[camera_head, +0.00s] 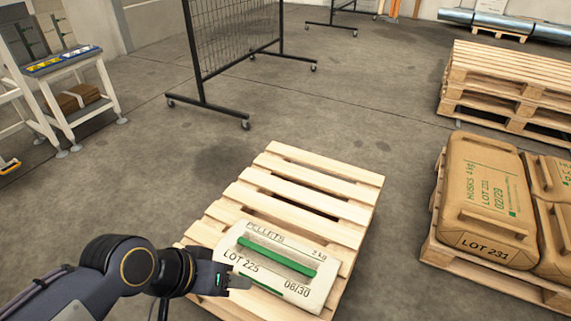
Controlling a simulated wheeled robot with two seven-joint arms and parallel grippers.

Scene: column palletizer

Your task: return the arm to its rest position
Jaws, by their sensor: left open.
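My left arm comes in from the lower left, and its gripper (238,283) is at the lower left side of a white sack (272,282) in this view. The gripper is open and I see nothing held in it. I cannot tell whether it touches the sack. The sack is marked PELLETS, LOT 225, and has a green stripe. It lies flat on the near part of a wooden pallet (297,178). My right gripper is not in view.
A pallet (471,262) at the right bears brown sacks (485,195), with stacked empty pallets (510,75) behind. A wheeled mesh screen (235,35) stands behind the middle pallet. A white table (66,64) stands at the upper left. Open floor (150,165) lies left of the pallet.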

